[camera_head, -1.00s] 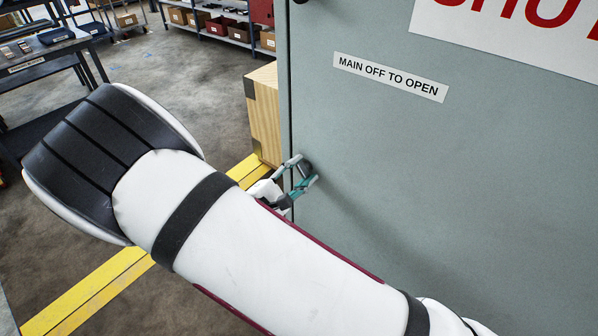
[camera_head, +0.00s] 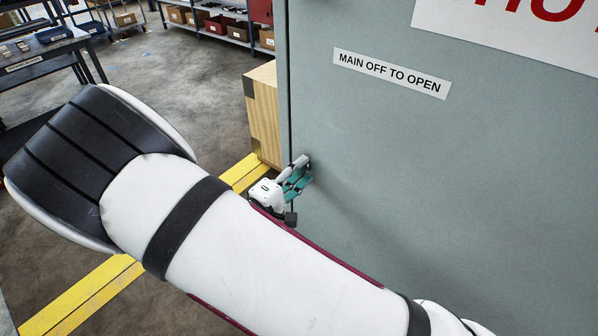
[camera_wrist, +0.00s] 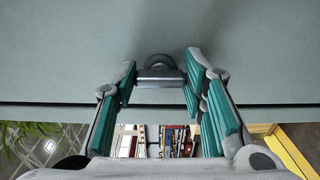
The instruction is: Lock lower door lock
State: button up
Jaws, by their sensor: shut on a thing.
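The grey cabinet door (camera_head: 430,200) carries the lower door lock (camera_wrist: 158,60) near its left edge. In the wrist view the lock shows as a dark round base with a short metallic handle lying crosswise in the picture. My gripper (camera_head: 297,180) is at the lock, and its teal-padded fingers (camera_wrist: 161,78) stand on either side of the handle. It is shut on the handle. In the head view my gripper and arm cover most of the lock, so its exact angle is hard to tell there.
A label reading MAIN OFF TO OPEN (camera_head: 390,74) and a large sign (camera_head: 510,30) are on the door above. A wooden block (camera_head: 264,115) stands just left of the door edge.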

dwell(0.5)
jog(key=o, duration=1.2)
jog(key=shift+c, duration=0.2)
jog(key=v, duration=1.2)
